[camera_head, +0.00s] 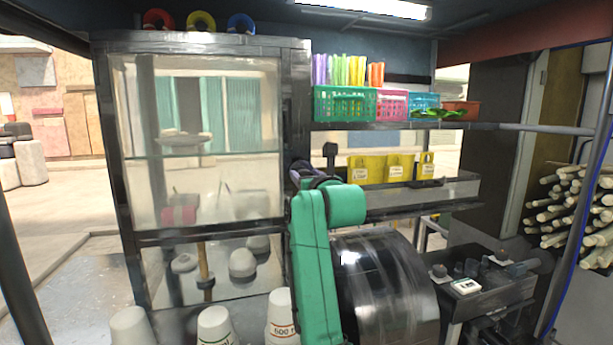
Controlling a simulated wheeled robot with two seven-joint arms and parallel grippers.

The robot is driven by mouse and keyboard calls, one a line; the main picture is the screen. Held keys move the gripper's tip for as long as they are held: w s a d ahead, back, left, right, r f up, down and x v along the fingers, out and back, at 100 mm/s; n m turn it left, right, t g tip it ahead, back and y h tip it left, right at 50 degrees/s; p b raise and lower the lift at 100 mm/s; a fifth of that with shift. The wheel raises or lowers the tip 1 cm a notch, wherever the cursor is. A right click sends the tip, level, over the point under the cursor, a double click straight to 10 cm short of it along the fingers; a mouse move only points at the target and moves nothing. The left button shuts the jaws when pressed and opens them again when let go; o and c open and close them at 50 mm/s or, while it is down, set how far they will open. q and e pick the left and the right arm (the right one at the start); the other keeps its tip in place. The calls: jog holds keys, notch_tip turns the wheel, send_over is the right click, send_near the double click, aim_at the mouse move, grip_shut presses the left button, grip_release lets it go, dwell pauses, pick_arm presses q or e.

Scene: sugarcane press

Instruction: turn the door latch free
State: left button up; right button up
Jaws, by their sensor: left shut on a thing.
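The glass-fronted cabinet door (205,228) has a dark metal frame and stands upright at the left, looking closed. My left arm, green, rises from the bottom middle to the door's right-hand post. My left gripper (304,173), small and dark, is at that post, about halfway up. It is shut on what seems to be the door latch. The latch itself is mostly hidden by the gripper and wrist, so its angle cannot be told. My right gripper is not in view.
A large dark drum (385,290) stands close right of my arm. White cups (215,328) stand at the bottom left. A shelf (480,126) with coloured baskets (345,104) is above right. Cane stalks (570,205) are stacked far right.

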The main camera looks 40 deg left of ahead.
pick_arm(q)
jog(key=c, duration=0.4)
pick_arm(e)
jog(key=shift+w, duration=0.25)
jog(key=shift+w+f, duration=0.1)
pick_arm(q)
jog(key=shift+w+m, duration=0.1)
jog(key=shift+m, duration=8.8)
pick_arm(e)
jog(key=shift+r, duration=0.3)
